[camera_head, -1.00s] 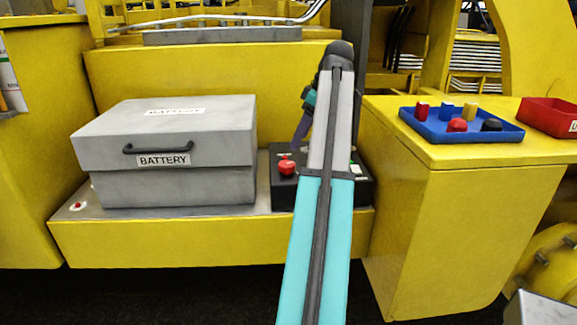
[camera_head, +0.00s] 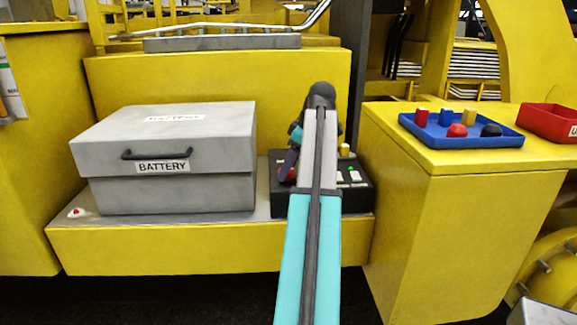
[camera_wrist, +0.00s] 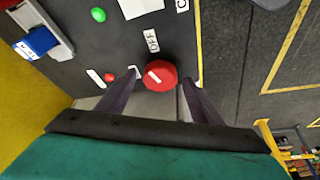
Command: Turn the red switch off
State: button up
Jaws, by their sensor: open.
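The red switch (camera_wrist: 160,76) is a round red knob with a white line on top, on the black control box (camera_head: 352,203). In the wrist view, an "OFF" label is beside the knob. My gripper (camera_wrist: 155,84) is open, with one dark finger on each side of the red knob; I cannot tell whether they touch it. In the head view, the knob (camera_head: 287,174) is mostly hidden behind my gripper and arm.
A grey battery box (camera_head: 220,190) stands left of the control box on the yellow ledge (camera_head: 150,245). A blue tray (camera_head: 430,133) with several coloured parts and a red bin (camera_head: 545,125) are at the right. A green button (camera_wrist: 99,14) is near the knob.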

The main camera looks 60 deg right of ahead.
jog(key=shift+f, duration=0.15)
jog(key=c, duration=1.1)
jog(key=shift+o, duration=0.2)
jog(key=m+h+p, duration=0.1)
jog(key=m, duration=0.2)
jog(key=shift+a, duration=0.2)
jog(key=shift+d+m+h, duration=0.1)
jog(key=shift+m+h, duration=0.3)
jog(key=shift+m, duration=0.4)
